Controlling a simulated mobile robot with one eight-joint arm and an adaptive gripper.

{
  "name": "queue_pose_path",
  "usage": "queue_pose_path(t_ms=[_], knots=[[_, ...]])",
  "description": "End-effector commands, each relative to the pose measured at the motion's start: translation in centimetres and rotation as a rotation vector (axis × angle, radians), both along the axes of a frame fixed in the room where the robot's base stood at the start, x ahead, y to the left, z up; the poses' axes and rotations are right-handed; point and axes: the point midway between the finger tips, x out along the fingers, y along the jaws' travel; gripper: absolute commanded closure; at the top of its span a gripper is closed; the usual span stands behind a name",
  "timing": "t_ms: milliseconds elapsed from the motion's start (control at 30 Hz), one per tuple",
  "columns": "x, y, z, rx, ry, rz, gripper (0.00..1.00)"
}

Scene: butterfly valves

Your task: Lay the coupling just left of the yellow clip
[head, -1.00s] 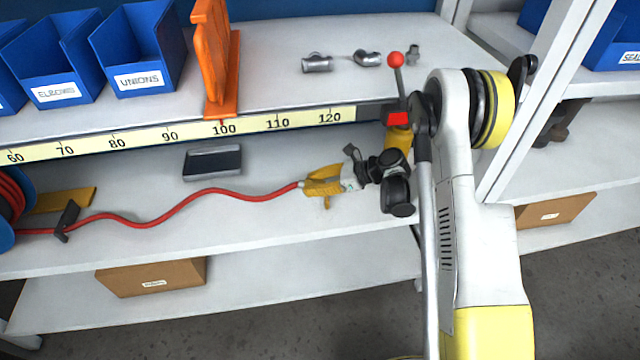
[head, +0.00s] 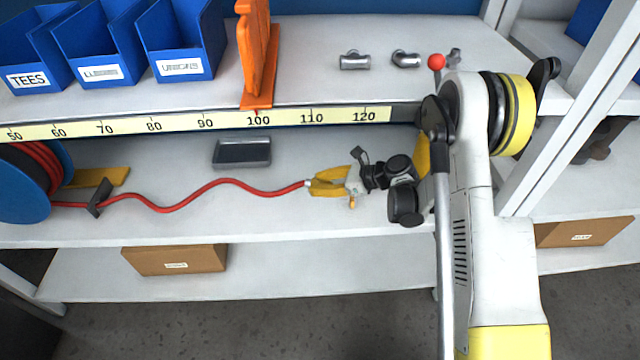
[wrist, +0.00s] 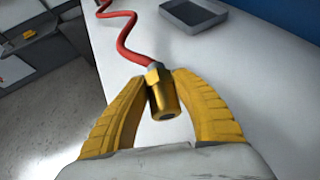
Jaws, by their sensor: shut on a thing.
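The coupling (wrist: 162,95) is a brass fitting on the end of a red hose (wrist: 125,35). In the wrist view my gripper (wrist: 165,78) is shut on it, with one yellow finger on each side. In the head view my gripper (head: 328,184) is over the middle shelf, to the right of a grey tray, and the coupling is mostly hidden between the fingers. A flat yellow piece (head: 100,177) lies at the far left beside the hose reel; I cannot tell whether it is the yellow clip. No other clear yellow clip shows.
The grey tray (head: 242,153) lies on the middle shelf (head: 200,220). The hose runs left past a dark holder (head: 98,198) to a blue reel (head: 30,195). A ruler strip (head: 205,122) edges the upper shelf, under an orange stand (head: 256,60). The shelf front is largely clear.

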Motion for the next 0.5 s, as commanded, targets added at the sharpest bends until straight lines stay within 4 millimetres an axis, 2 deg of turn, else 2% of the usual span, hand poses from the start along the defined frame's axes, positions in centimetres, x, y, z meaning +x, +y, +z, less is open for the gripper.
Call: queue_pose_path(t_ms=[500], knots=[[0.0, 0.0, -1.8, 0.001, 0.000, 0.000, 1.00]])
